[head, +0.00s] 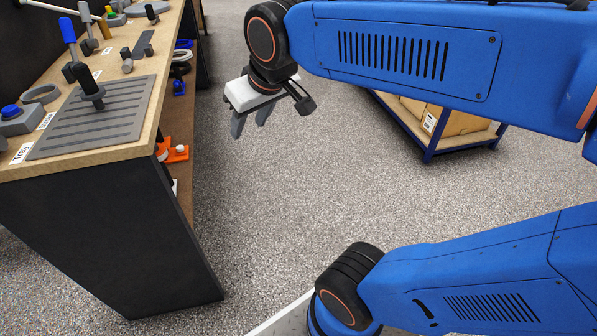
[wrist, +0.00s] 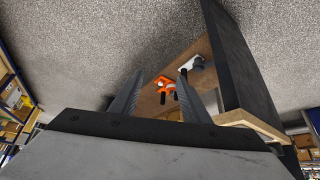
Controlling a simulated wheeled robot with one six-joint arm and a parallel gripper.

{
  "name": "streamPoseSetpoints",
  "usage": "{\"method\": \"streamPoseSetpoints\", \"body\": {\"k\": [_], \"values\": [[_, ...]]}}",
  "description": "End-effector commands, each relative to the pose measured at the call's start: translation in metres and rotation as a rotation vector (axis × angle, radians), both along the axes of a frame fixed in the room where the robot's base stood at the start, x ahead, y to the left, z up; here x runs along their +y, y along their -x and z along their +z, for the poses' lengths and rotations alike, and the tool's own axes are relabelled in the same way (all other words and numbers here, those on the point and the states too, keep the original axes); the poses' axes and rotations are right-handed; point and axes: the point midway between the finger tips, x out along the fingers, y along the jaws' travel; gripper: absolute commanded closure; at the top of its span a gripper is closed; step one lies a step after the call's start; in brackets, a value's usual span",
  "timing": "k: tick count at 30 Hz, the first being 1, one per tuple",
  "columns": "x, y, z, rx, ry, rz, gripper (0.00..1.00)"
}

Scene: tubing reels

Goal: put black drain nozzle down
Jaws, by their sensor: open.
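A black nozzle-like piece (head: 92,93) stands upright on the grey slotted tray (head: 120,118) on the workbench at the left of the head view; I take it to be the black drain nozzle. My gripper (head: 250,122) hangs over the floor to the right of the bench, apart from the tray. Its fingers are spread with nothing between them. In the wrist view the gripper (wrist: 161,76) also shows open and empty, pointing toward the bench's lower shelf. The nozzle cannot be made out in the wrist view.
The bench top (head: 150,62) also holds a blue-handled tool (head: 69,38), a grey ring (head: 40,94) and a blue button box (head: 14,117). An orange item (head: 176,153) lies on the lower shelf. A blue-framed rack with boxes (head: 440,122) stands right. The floor between is clear.

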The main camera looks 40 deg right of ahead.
Motion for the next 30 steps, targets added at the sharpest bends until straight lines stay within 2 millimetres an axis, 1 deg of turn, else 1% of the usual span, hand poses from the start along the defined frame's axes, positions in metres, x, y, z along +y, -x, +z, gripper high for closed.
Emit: {"method": "streamPoseSetpoints", "body": {"k": [1, 3, 6, 9, 10, 11, 14, 20, 23, 26, 29, 30], "values": [[-0.013, 0.022, -0.015, 0.020, 0.001, -0.030, 0.57], [-0.026, 0.048, -0.035, 0.049, 0.002, -0.058, 0.57], [-0.038, 0.079, -0.060, 0.084, 0.002, -0.093, 0.57], [-0.045, 0.100, -0.077, 0.110, 0.002, -0.116, 0.57], [-0.046, 0.104, -0.081, 0.115, 0.001, -0.121, 0.57], [-0.047, 0.108, -0.083, 0.118, 0.001, -0.124, 0.54], [-0.048, 0.114, -0.089, 0.126, 0.001, -0.130, 0.54], [-0.048, 0.113, -0.088, 0.126, 0.001, -0.128, 0.54], [-0.044, 0.102, -0.077, 0.114, 0.002, -0.113, 0.54], [-0.034, 0.076, -0.053, 0.086, 0.003, -0.080, 0.54], [-0.017, 0.039, -0.018, 0.041, 0.004, -0.032, 0.54], [-0.008, 0.023, -0.004, 0.022, 0.003, -0.012, 0.54]]}}
